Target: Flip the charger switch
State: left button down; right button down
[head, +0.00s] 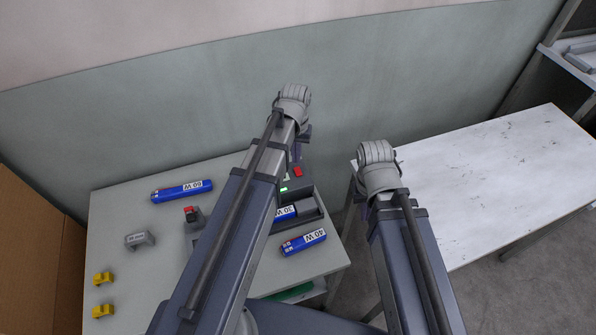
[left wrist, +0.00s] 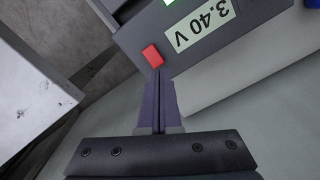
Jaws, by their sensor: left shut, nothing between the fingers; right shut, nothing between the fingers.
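The dark grey charger (head: 304,190) stands at the right side of the left table, partly covered by my left arm. Its red switch (head: 298,172) shows at its far end, near a green light. In the left wrist view the red switch (left wrist: 153,56) sits beside a "3.40 V" label (left wrist: 202,25). My left gripper (left wrist: 157,72) is shut and empty, its tips right at the switch's lower edge; I cannot tell if they touch. In the head view this gripper (head: 297,153) is mostly hidden by its wrist. My right gripper (head: 366,212) is shut, mostly hidden behind its arm, left of the white table.
A blue 30 W pack (head: 285,212) sits at the charger. A 60 W pack (head: 181,191) and a 40 W pack (head: 303,242) lie on the grey table (head: 120,205). A red-topped grey piece (head: 192,215), a grey block (head: 140,240) and yellow parts (head: 103,279) stand left. The white table (head: 480,190) is bare.

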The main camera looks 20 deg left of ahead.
aim_at(296, 168)
pick_arm(q)
jog(key=shift+f+b, duration=0.35)
dwell(0.3)
jog(key=shift+f+b, duration=0.95)
jog(key=shift+r, duration=0.15)
notch_tip(296, 168, up, 7)
jog(key=p, duration=0.7)
jog(key=s+d+m+y, duration=0.1)
jog(key=s+d+m, duration=0.3)
jog(key=s+d, duration=0.6)
jog(key=s, duration=0.4)
jog(key=shift+s+d+m, duration=0.15)
jog(key=shift+d+m, duration=0.1)
jog(key=shift+m, duration=0.05)
dwell(0.5)
